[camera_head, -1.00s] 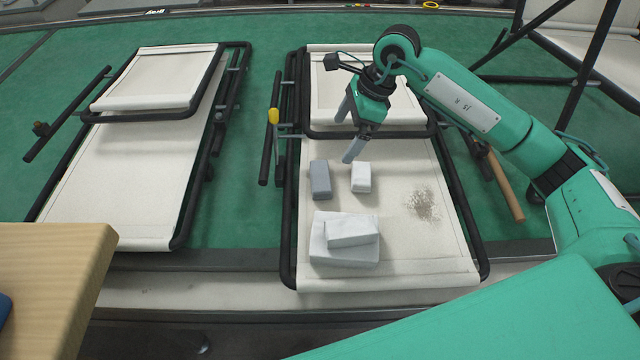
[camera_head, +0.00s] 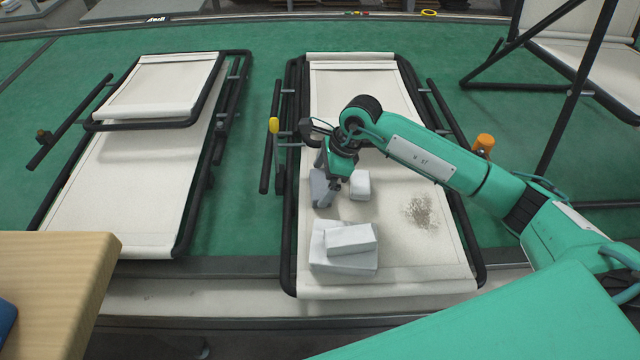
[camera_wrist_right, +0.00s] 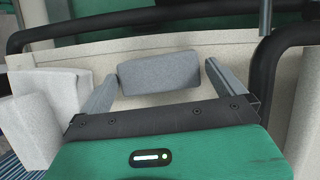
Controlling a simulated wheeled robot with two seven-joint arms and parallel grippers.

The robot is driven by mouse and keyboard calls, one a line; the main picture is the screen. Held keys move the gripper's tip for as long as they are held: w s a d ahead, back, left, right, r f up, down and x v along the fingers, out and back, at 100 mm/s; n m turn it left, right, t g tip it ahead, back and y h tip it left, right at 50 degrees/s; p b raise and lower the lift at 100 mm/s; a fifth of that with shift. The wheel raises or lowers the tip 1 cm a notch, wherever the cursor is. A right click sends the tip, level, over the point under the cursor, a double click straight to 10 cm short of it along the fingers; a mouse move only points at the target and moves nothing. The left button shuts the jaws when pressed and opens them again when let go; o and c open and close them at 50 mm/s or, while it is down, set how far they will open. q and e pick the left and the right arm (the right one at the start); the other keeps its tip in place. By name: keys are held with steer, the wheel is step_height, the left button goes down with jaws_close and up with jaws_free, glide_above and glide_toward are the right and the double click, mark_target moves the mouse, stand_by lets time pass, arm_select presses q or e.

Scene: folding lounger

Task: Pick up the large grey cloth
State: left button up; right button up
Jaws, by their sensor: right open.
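A grey folded cloth (camera_head: 317,185) lies on the right lounger's pale fabric; my gripper partly hides it in the head view. In the right wrist view the grey cloth (camera_wrist_right: 160,73) shows between and just beyond the fingertips. My right gripper (camera_head: 328,190) is open and low over it, with one finger on each side; I cannot tell whether they touch it. A larger pale grey cloth (camera_head: 340,263) lies nearer me, with a whitish cloth (camera_head: 350,238) on top. A small white cloth (camera_head: 360,185) is right of the gripper. My left gripper is not in view.
A second lounger (camera_head: 120,200) stands left, and a wooden surface (camera_head: 60,290) is at front left. An orange-topped post (camera_head: 483,143) stands right of the lounger.

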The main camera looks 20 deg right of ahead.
mark_target(320, 183)
steer(key=shift+x, duration=0.95)
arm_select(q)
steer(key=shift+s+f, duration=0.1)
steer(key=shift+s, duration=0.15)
arm_select(e)
steer(key=shift+c, duration=0.4)
steer(key=c, duration=0.6)
steer(key=shift+r, duration=0.1)
steer(key=shift+r, duration=0.4)
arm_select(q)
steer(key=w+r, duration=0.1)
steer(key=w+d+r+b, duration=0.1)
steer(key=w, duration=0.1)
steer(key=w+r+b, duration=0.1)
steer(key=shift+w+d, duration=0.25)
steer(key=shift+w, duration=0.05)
arm_select(e)
step_height(320, 183, up, 19)
steer(key=shift+r, duration=0.1)
